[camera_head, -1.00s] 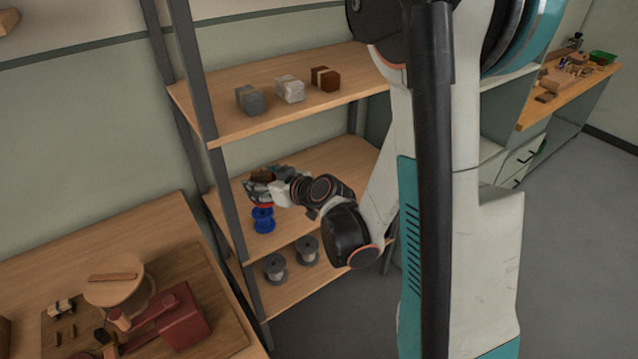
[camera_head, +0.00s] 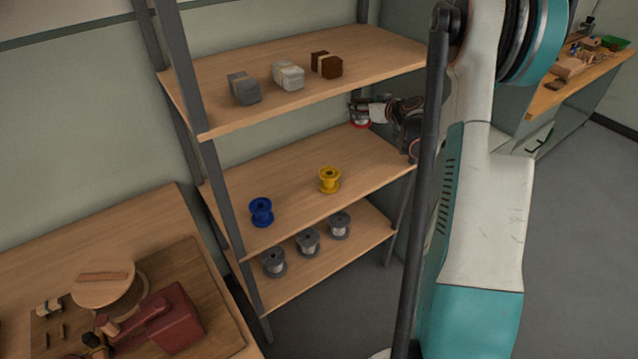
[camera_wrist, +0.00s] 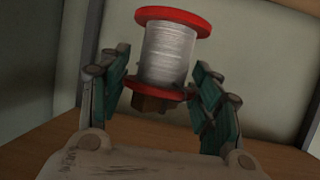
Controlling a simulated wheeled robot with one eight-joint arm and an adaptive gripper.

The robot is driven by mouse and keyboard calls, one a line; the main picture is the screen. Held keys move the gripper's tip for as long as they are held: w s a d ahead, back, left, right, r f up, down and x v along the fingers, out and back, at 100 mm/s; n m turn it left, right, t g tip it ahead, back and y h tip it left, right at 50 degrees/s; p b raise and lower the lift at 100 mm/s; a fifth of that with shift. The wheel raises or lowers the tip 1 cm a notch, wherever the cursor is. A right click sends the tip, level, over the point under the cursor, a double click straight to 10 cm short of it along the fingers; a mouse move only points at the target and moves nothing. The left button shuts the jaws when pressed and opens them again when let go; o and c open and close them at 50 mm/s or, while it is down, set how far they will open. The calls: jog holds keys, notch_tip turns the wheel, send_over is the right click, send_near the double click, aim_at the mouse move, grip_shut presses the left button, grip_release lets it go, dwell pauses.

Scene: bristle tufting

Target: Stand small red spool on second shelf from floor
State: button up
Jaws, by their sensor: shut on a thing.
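A spool with red flanges and pale grey winding (camera_wrist: 166,54) is held between the two green-padded fingers of my gripper (camera_wrist: 161,72) in the wrist view. A brown piece (camera_wrist: 152,103) shows just under its lower flange. In the head view my gripper (camera_head: 361,112) is over the right rear of the second shelf from the floor (camera_head: 300,205), with a bit of red (camera_head: 361,124) at its underside. I cannot tell whether the spool touches the shelf. A blue spool (camera_head: 261,212) and a yellow spool (camera_head: 329,180) stand on that shelf.
The upper shelf (camera_head: 215,120) is above that shelf and carries several blocks. The bottom shelf (camera_head: 300,285) holds three grey spools (camera_head: 308,243). Dark uprights (camera_head: 222,190) frame the rack. A workbench (camera_head: 90,240) with a red tool (camera_head: 165,318) is at lower left.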

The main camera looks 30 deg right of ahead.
send_over(367, 166)
jog(key=shift+h, duration=0.3)
notch_tip(367, 166, down, 20)
jog(key=b, duration=0.7)
jog(key=o, duration=1.1)
